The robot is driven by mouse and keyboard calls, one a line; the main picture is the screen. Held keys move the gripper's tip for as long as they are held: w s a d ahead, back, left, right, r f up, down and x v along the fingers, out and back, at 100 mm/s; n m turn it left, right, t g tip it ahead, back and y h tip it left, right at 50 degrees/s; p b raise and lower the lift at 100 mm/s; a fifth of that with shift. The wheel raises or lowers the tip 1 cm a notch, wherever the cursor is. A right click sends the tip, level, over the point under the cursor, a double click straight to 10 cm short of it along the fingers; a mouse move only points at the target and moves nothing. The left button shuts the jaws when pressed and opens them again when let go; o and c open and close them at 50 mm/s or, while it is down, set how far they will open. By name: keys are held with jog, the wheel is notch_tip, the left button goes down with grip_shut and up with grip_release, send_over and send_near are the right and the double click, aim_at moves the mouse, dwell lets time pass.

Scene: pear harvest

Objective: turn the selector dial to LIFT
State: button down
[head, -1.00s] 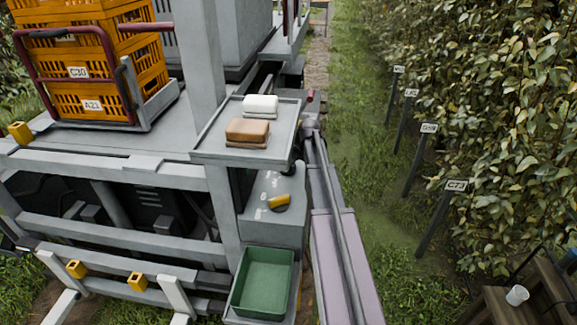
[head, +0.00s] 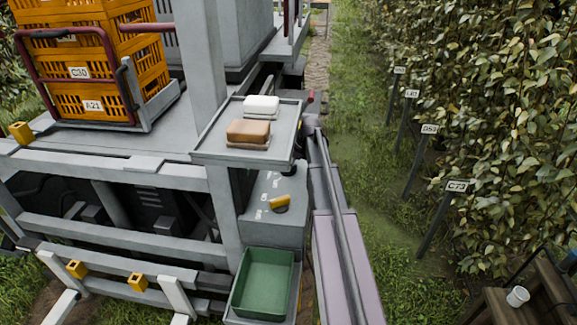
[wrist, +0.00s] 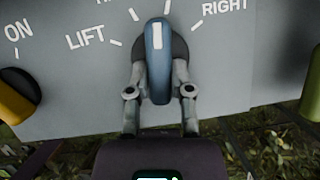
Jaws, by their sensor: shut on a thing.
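The selector dial (wrist: 158,60) fills the middle of the wrist view. It has a blue bar handle with a white stripe on a dark round base. The handle points almost straight up, between two upper tick marks and to the right of the LIFT label (wrist: 86,38). The RIGHT label (wrist: 224,6) is at upper right; another label is cut off at the top. My gripper (wrist: 160,88) has one finger on each side of the handle and is shut on it. In the head view the dial and my fingertips are hidden.
A yellow knob beside the ON label (wrist: 18,30) is at the left, and a yellow-green part (wrist: 312,90) at the right. In the head view, a grey tray (head: 205,147) with brown and white stacks stands above the panel; a green bin (head: 263,283) sits below.

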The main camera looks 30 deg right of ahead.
jog(key=n+g, duration=0.1)
jog(key=n, duration=0.3)
jog(key=w+n+g+y, duration=0.1)
jog(key=n, duration=0.2)
jog(key=shift+d+g, duration=0.3)
jog(key=shift+d, duration=0.05)
jog(key=n, duration=0.1)
jog(key=n+g, duration=0.1)
jog(key=n, duration=0.1)
jog(key=shift+w+n, duration=0.3)
jog(key=shift+w+a+n+g, duration=0.1)
jog(key=shift+n+g, duration=0.6)
jog(key=shift+n, duration=0.9)
jog(key=c, duration=0.5)
grip_release()
jog(key=shift+a, duration=0.1)
